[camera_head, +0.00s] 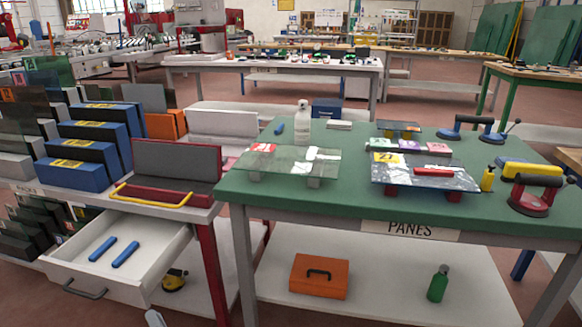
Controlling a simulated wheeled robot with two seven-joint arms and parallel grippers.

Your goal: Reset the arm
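Only a small pale grey tip of my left gripper (155,318) shows, at the bottom edge left of centre. It is in front of the open white drawer (150,275) and to the right of its dark handle (86,293). The rest of this gripper is cut off by the picture edge, so its opening and anything it may hold are hidden. My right gripper is not in view. Two blue sticks (125,254) lie in the drawer.
The green-topped table (350,199) on the right carries glass panes (290,160), a white bottle (302,122) and suction lifters (536,195). Its lower shelf holds an orange box (320,276) and a green bottle (438,284). Blue racks (78,172) stand left.

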